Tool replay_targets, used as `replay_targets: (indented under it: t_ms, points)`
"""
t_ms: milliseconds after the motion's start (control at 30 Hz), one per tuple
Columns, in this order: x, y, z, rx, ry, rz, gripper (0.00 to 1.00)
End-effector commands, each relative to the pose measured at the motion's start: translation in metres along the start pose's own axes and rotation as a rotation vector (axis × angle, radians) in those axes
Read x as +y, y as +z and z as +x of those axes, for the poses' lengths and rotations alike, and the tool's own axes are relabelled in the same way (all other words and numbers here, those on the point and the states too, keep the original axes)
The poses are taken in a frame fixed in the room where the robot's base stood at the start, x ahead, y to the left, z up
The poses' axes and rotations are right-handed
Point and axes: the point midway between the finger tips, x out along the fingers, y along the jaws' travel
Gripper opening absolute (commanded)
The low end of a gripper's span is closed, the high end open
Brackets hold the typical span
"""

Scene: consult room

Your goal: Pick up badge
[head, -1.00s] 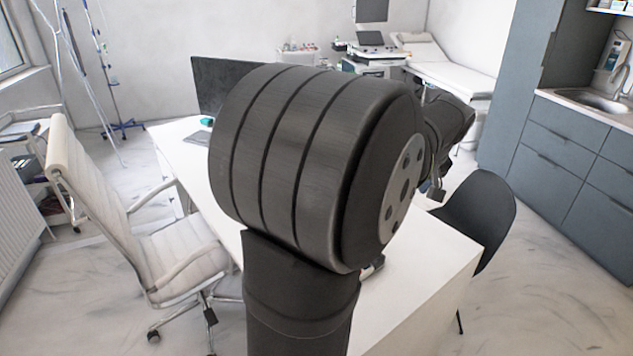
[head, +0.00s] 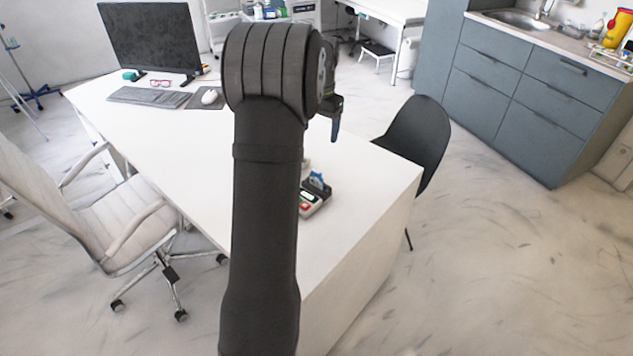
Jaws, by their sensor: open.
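I cannot make out the badge for certain. A small blue and white item (head: 318,182) sits at the far end of a dark desk device (head: 314,204) with red and green marks; it is too small to identify. Both are on the white desk (head: 345,230), partly covered on the left by my arm. My gripper (head: 335,130) shows just right of my arm's large joint, pointing down above the desk, apart from these items. It is open, though only part of it is seen, and nothing shows in it.
A monitor (head: 150,38), keyboard (head: 150,97), red glasses (head: 160,83) and white mouse (head: 209,97) are at the desk's far left. A black chair (head: 418,135) stands at its right edge, a white armchair (head: 110,215) at its left. The desk's near right is clear.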

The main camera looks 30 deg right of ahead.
Motion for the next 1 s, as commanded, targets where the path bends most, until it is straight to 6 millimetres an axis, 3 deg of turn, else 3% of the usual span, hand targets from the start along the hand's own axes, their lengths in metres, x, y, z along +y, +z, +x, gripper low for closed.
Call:
replay_targets:
  t_ms: [267, 700, 1000]
  points:
    - [-0.012, -0.004, 0.021, -0.008, 0.04, 0.122, 0.75]
    - [-0.007, -0.002, 0.111, -0.01, 0.04, 0.122, 0.75]
    - [-0.006, -0.002, 0.138, -0.007, 0.038, 0.121, 0.75]
